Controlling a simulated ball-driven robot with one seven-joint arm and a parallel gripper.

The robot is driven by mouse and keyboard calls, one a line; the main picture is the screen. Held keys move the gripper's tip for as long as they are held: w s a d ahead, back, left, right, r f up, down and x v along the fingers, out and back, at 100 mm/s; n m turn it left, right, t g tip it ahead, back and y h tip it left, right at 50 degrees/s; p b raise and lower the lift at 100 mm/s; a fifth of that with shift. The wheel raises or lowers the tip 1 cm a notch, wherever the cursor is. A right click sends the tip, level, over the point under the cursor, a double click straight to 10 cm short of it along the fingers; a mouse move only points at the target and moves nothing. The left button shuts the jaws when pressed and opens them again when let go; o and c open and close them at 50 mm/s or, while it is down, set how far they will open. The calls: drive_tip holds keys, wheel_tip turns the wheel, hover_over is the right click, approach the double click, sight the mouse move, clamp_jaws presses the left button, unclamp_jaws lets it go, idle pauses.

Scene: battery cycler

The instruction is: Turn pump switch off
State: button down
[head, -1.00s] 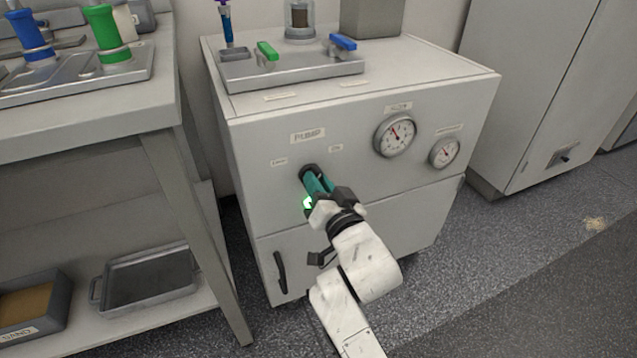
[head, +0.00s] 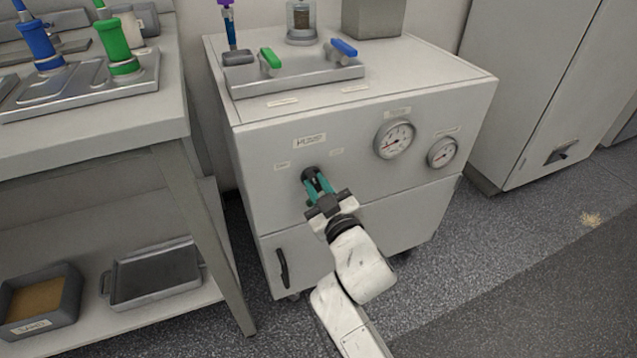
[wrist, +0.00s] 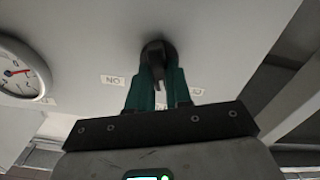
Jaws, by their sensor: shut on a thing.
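The pump switch (head: 308,173) is a dark round knob on the front of the white pump cabinet, below the PUMP label (head: 309,141). In the wrist view the knob (wrist: 158,50) has a dark grip bar between my teal fingers. My gripper (head: 317,184) is shut on this knob, one finger on each side; its fingertips also show in the wrist view (wrist: 158,78). An upside-down ON label (wrist: 112,80) sits left of the knob there. The fingers hide part of the grip bar, so its exact angle is hard to tell.
A large gauge (head: 394,139) and a small gauge (head: 442,153) are right of the switch. A black door handle (head: 282,268) is below. A workbench (head: 95,140) stands close on the left; a tall cabinet (head: 535,95) stands on the right.

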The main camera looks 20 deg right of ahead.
drive_tip(key=shift+n, duration=0.8)
drive_tip(key=shift+a, duration=0.1)
drive_tip(key=c, duration=1)
unclamp_jaws()
drive_tip(key=shift+c, duration=0.2)
drive_tip(key=s, duration=1.1)
drive_tip(key=shift+p, duration=0.3)
drive_tip(key=shift+w, duration=0.1)
